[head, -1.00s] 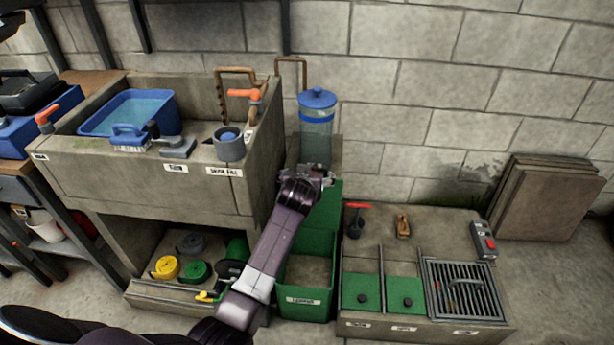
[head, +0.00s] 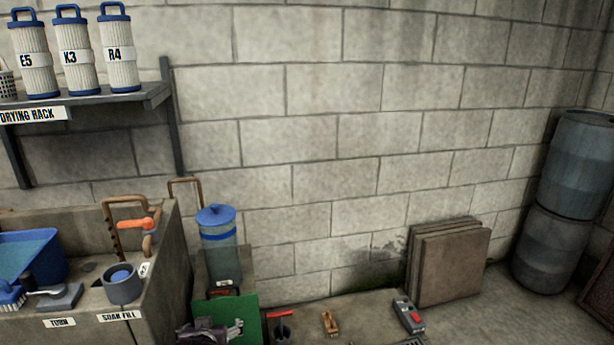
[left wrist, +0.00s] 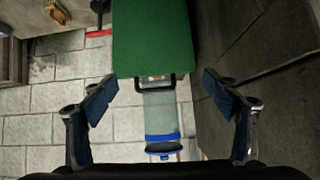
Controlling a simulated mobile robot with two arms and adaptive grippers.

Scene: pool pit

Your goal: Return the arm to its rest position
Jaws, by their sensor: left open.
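My left gripper (head: 238,328) shows at the bottom edge of the head view, in front of a green panel (head: 248,304). Most of the arm behind it is out of the picture. In the left wrist view the gripper (left wrist: 158,82) has its two dark fingers spread wide, with nothing held between them. The green panel (left wrist: 150,35) and a clear canister with a blue lid (left wrist: 162,140) lie beyond the fingers there. The same canister (head: 218,240) stands upright behind the gripper in the head view. My right gripper is not in view.
A concrete sink (head: 160,290) with a blue basin (head: 38,255) and a grey cup (head: 122,290) is at left. Three labelled filters stand on the drying rack (head: 120,95) above. Brown slabs (head: 450,265) and blue barrels (head: 570,170) stand at right. Open floor lies between them.

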